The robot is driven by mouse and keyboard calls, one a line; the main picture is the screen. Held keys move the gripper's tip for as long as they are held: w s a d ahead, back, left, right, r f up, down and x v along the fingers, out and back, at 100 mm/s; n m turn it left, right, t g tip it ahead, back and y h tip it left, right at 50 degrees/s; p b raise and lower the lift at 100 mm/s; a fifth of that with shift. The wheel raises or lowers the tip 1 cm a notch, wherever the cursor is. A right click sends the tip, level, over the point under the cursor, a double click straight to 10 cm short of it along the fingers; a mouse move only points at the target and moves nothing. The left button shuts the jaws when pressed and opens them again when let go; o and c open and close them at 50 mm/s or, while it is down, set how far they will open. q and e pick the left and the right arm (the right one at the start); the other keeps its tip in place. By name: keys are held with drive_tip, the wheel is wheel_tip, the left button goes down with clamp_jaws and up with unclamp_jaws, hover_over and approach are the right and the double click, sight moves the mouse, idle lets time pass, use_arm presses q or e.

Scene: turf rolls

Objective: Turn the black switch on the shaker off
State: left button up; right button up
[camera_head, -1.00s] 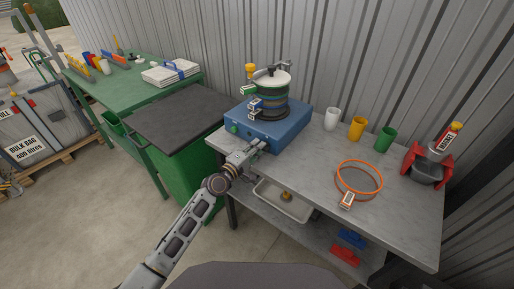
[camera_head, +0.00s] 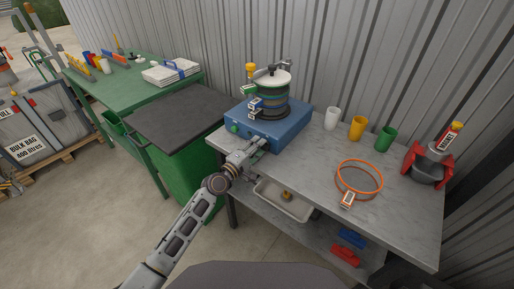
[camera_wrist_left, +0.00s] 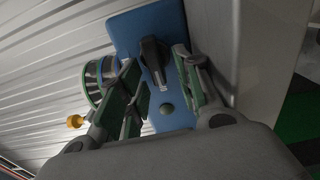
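The shaker (camera_head: 285,133) is a blue box on the grey bench with a stack of round sieves (camera_head: 270,95) on top. My left gripper (camera_head: 257,145) is at the front of the shaker. In the left wrist view its fingers (camera_wrist_left: 160,78) are apart, one on each side of the switch; I cannot tell whether they touch it. In the head view the gripper hides the switch. My right gripper is not in view.
The grey bench (camera_head: 310,160) holds white, yellow and green cups, an orange ring (camera_head: 359,179) and a red-and-grey container (camera_head: 428,165) to the right. A tray (camera_head: 283,202) is on the shelf below. A green bin with a dark lid (camera_head: 180,112) stands left of the bench.

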use_arm(q)
drive_tip(key=shift+s+a, duration=0.1)
drive_tip(key=shift+a, duration=0.05)
drive_tip(key=v, duration=1.1)
drive_tip(key=shift+s+a, duration=0.15)
drive_tip(key=shift+s, duration=0.15)
drive_tip(key=shift+f, duration=0.1)
idle(0.5)
